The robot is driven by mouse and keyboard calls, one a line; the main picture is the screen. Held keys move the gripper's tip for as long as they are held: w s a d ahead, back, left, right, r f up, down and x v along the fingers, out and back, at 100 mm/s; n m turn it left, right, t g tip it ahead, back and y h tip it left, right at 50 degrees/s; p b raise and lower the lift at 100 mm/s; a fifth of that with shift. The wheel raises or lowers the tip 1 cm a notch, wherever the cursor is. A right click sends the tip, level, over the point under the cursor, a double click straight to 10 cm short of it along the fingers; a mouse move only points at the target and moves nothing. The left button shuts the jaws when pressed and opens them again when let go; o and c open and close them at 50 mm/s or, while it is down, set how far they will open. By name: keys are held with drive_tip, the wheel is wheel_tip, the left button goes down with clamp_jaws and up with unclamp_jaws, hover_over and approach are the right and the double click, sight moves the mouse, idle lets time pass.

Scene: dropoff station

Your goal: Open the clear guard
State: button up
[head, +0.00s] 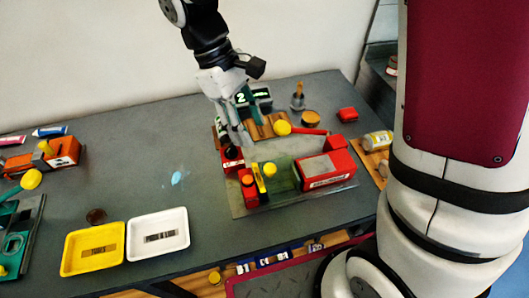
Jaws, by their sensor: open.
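A red fixture (322,170) stands on a grey plate (240,208) right of the middle of the table. A see-through panel (283,178), which looks like the clear guard, lies in the middle of the fixture between its red blocks. A yellow knob (270,170) shows at the panel's left part. I cannot tell how far the guard is lifted. My gripper (234,140) points down, open and empty, over the back left corner of the fixture, near a red block with a dark top (232,158). I cannot tell whether it touches anything.
A white tray (159,257) and a yellow tray (67,270) sit at front left. The table left of the fixture is mostly clear.

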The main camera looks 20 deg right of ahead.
sight(270, 167)
drive_tip(key=x, duration=1.1)
drive_tip(key=shift+d, duration=0.1)
clamp_jaws()
